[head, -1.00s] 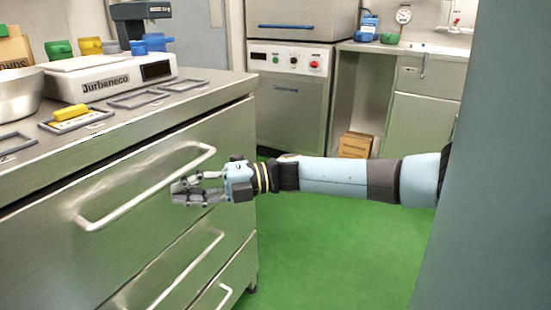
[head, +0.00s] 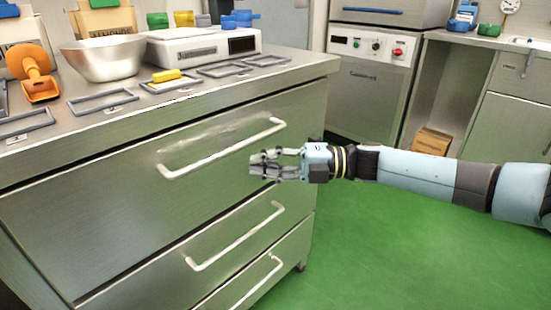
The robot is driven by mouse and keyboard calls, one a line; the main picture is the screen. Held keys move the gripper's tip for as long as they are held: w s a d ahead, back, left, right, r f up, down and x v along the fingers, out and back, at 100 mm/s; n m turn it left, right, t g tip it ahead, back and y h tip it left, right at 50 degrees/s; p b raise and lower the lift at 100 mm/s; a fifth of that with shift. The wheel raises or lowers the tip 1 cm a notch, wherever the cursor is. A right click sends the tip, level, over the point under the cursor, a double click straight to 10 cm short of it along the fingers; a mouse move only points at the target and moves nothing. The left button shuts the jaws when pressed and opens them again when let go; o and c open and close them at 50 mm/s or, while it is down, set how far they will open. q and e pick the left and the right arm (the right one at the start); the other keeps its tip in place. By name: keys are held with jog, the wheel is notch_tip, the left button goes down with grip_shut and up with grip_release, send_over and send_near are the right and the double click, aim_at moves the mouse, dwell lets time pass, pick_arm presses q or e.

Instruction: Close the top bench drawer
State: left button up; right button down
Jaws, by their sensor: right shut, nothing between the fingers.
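The top bench drawer (head: 110,225) is the large steel front under the worktop. Its bar handle (head: 220,148) runs slanting across it. I see no clear gap between this front and the worktop edge, and it looks about flush with the drawers below. My right gripper (head: 256,166) is shut and empty, in front of the drawer's right part, just below the right end of the handle. I cannot tell whether its fingertips touch the front. My left gripper is not in view.
Two lower drawers with bar handles (head: 236,238) sit beneath. On the worktop stand a steel bowl (head: 103,60), an orange scoop (head: 38,75), a scale (head: 190,48) and several grey frames. Green floor (head: 400,240) is free at right. An oven unit (head: 365,85) stands behind.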

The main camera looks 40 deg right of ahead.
jog(key=p+v, duration=0.1)
jog(key=v, duration=1)
jog(key=s+a+f+m+h+p, duration=0.1)
jog(key=s+f+m+h, duration=0.4)
jog(key=f, duration=0.4)
jog(key=s+a+f+m+h+p, duration=0.1)
jog(key=s+f+m+h, duration=0.15)
jog(key=f+m, duration=0.45)
jog(key=s+a+f+m+h+p, duration=0.1)
jog(key=s+f+m+h, duration=0.35)
jog(key=f, duration=0.55)
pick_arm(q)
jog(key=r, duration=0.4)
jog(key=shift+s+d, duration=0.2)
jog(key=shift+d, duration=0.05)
pick_arm(e)
jog(key=s+a+f+m+g, duration=0.2)
jog(key=s+f+m+g, duration=0.1)
jog(key=s, duration=0.6)
jog(key=s+a+f+m+g+h, duration=0.1)
jog(key=s+a+f+m+g, duration=0.2)
jog(key=s+f, duration=0.4)
jog(key=s+a+f+m+g+h, duration=0.1)
jog(key=s+a+f+m+g, duration=0.2)
jog(key=s, duration=0.9)
notch_tip(320, 180, down, 3)
jog(key=m+g, duration=0.1)
jog(key=g, duration=0.1)
jog(key=shift+g, duration=0.4)
